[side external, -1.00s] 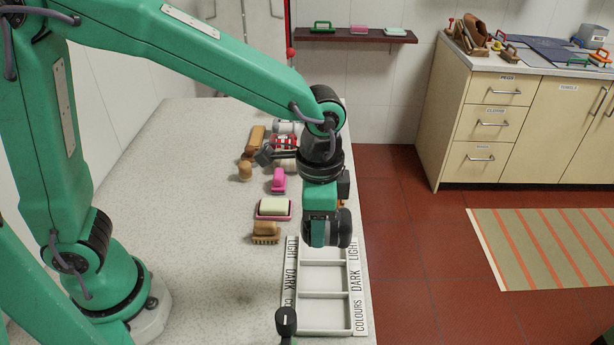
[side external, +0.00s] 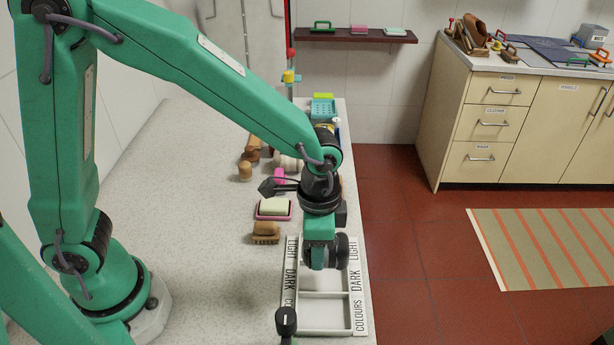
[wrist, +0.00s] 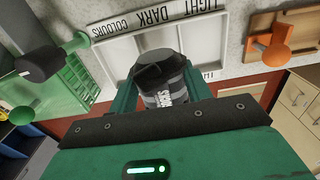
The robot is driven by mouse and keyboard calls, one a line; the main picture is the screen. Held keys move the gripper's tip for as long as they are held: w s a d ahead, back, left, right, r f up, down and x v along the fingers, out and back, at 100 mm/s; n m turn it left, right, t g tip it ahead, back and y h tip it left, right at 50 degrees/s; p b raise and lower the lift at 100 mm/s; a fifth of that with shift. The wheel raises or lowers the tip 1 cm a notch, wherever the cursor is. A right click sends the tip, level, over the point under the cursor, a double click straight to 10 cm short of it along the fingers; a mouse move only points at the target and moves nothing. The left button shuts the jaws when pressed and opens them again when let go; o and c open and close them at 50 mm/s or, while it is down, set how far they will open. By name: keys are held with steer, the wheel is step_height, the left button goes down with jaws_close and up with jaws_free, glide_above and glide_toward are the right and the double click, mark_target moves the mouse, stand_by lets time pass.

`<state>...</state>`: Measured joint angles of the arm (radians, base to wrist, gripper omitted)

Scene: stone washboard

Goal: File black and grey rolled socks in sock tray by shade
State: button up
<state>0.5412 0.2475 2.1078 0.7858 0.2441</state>
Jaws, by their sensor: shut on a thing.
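My gripper (side external: 322,264) hangs over the white sock tray (side external: 325,330), near its LIGHT and DARK compartments. In the wrist view my gripper (wrist: 163,88) is shut on a rolled sock (wrist: 165,92), grey and black with a printed band. The sock sits between the green jaws. In the side view I cannot clearly tell the sock from the gripper. The tray's LIGHT, DARK and COLOURS labels also show in the wrist view, on its rim (wrist: 150,20). The COLOURS compartment is empty; my gripper partly hides the others.
A wooden brush (side external: 265,233) stands just beyond the tray's far left corner. Behind it are a pink soap dish with pale soap (side external: 274,208) and other washing items. A black-knobbed green thing (side external: 286,322) is beside the tray's near left corner. The left worktop is clear.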

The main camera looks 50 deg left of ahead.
steer(key=shift+f, duration=2.35)
steer(key=o, duration=1)
steer(key=shift+o, duration=0.2)
steer(key=shift+r, duration=0.1)
